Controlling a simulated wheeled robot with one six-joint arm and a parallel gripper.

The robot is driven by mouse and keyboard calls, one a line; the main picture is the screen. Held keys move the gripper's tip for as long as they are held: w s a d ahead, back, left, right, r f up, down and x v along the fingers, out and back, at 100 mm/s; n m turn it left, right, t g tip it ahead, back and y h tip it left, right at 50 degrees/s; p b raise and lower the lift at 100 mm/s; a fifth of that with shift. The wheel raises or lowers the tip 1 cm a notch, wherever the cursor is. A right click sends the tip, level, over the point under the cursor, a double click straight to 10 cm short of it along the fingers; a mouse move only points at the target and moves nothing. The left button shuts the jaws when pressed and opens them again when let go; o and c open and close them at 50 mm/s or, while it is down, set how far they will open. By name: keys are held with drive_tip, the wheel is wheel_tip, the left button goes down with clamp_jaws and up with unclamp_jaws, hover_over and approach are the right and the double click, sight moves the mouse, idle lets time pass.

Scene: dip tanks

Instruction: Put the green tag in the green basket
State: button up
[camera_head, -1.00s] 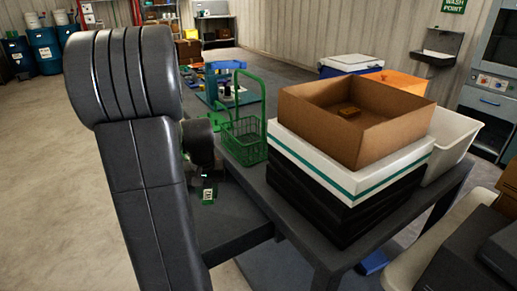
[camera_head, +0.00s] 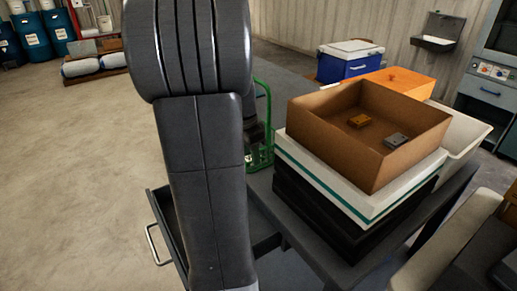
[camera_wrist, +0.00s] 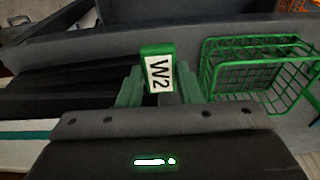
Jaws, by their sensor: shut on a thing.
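The green tag (camera_wrist: 158,72), with a white label reading W2, is between the fingers of my gripper (camera_wrist: 158,92) in the wrist view. My gripper is shut on it. The green wire basket (camera_wrist: 258,72) is to the right of the tag in the wrist view, apart from it. In the head view the basket's tall green frame (camera_head: 268,112) shows just right of my arm, which hides much of the basket. My gripper is mostly hidden behind my arm there.
A cardboard box (camera_head: 322,136) holding an orange and a grey item sits on a white-and-black stack (camera_head: 325,192), right of the basket. A white bin (camera_head: 469,130) stands behind. A drawer with a metal handle (camera_head: 154,246) juts out at lower left. Open floor lies left.

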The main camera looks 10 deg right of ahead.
drive_tip(key=w+d+p, duration=0.3)
drive_tip(key=w+p, duration=0.1)
drive_tip(key=w, duration=1.2)
drive_tip(key=f, duration=0.7)
drive_tip(key=shift+w+d, duration=0.15)
drive_tip(key=shift+d, duration=0.05)
drive_tip(key=shift+f, duration=2.55)
drive_tip(key=shift+f, duration=0.1)
drive_tip(key=o, duration=1)
drive_tip(key=shift+c, duration=0.2)
wheel_tip(320, 180, up, 12)
drive_tip(key=a, duration=0.1)
drive_tip(key=shift+s+a+b, duration=0.35)
drive_tip(key=shift+s, duration=0.05)
